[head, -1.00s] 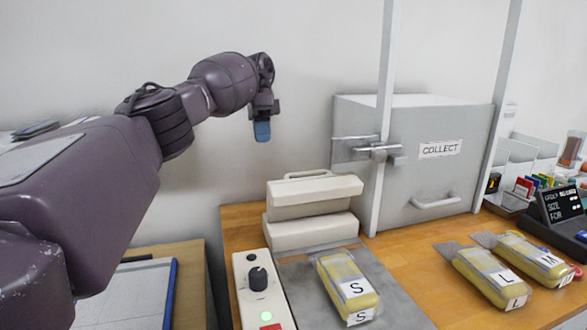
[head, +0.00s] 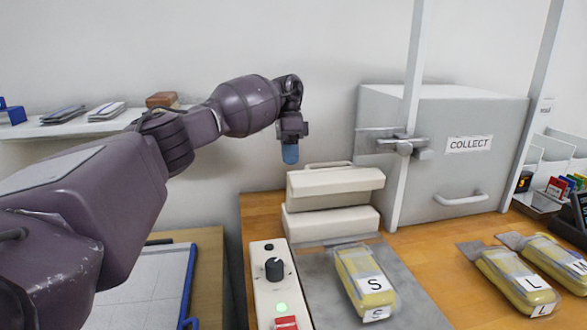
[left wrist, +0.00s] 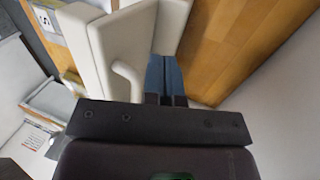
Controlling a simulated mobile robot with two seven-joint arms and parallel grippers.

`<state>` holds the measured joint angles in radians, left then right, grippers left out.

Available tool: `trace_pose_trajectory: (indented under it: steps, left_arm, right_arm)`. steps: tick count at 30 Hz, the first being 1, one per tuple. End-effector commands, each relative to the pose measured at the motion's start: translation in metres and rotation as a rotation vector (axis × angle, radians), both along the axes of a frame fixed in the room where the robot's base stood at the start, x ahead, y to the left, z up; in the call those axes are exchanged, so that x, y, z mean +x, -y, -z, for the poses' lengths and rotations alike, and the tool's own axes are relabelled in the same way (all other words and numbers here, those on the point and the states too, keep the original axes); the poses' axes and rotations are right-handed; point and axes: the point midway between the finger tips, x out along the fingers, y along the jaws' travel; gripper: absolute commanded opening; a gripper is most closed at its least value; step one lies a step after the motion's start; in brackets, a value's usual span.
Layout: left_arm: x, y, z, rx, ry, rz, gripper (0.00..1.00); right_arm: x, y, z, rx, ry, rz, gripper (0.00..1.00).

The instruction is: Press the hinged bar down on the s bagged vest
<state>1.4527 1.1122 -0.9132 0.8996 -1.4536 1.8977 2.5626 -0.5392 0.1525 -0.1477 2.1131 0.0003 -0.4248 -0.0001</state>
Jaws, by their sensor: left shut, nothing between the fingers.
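The hinged bar (head: 334,181) is the cream upper part of the sealer. It stands raised above its cream base (head: 331,223), with a handle on top. The S bagged vest (head: 364,281) is yellow in clear wrap and lies on the grey mat in front of the base. My left gripper (head: 290,153) is shut and empty, pointing down just above and behind the bar's left end. In the left wrist view its blue fingertips (left wrist: 166,76) are together beside the cream bar (left wrist: 122,45) and its curved handle. My right gripper is not in view.
A control box (head: 275,285) with a black knob, green light and red switch stands left of the mat. The grey COLLECT locker (head: 450,180) and white posts stand right of the bar. L (head: 515,282) and M (head: 560,262) bagged vests lie at right.

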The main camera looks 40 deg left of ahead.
Motion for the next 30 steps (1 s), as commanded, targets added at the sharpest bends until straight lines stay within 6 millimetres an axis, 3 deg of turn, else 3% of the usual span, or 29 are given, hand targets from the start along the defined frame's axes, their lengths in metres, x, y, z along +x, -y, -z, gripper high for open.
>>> trace_pose_trajectory:
  steps: [2,13,30]
  left_arm:
    - [-0.004,0.004,0.013,0.0,-0.002,0.003,0.0]
    - [-0.025,0.027,0.015,0.0,0.0,0.001,0.0]
    - [-0.028,0.032,0.017,0.001,-0.001,0.0,0.0]
  right_arm:
    - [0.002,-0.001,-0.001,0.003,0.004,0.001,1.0]
    - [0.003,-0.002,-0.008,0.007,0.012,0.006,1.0]
    - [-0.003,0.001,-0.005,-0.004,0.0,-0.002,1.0]
